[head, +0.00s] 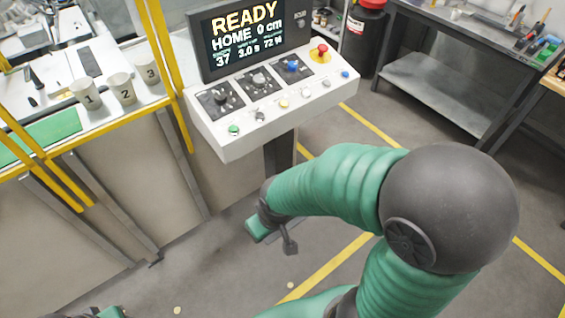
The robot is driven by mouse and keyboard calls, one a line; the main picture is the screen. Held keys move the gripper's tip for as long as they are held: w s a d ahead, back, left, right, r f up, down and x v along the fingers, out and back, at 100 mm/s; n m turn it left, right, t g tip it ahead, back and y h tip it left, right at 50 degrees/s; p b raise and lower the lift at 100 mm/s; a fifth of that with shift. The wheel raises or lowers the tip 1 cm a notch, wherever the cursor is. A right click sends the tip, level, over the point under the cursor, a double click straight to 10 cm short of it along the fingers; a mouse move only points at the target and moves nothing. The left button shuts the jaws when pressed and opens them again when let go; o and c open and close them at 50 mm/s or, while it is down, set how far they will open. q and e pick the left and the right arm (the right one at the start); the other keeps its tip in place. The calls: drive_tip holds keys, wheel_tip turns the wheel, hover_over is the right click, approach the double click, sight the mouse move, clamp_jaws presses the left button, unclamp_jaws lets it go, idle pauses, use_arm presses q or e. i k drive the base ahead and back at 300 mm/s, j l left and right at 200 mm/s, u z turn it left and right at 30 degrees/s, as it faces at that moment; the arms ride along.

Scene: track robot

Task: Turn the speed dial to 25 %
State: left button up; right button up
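The white control console (240,142) stands on a dark post, with a screen (255,35) reading READY, HOME 0 cm. Its sloped top has a black dial (221,98), a grey dial (259,80) and a blue dial (292,66) on dark plates. Their labels are too small to read, so I cannot tell which is the speed dial. My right gripper (272,232) hangs below and in front of the console, apart from it. It appears empty; its finger opening is unclear. A green and dark sliver of my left arm shows at the bottom left edge.
A red stop button (319,51) and a row of small buttons share the console. Yellow rails (160,45) and a bench with numbered cups (122,88) stand left. A grey workbench (440,90) stands right. Open floor lies in front of the console.

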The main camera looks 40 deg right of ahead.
sight(292, 66)
drive_tip(key=z, duration=1.3)
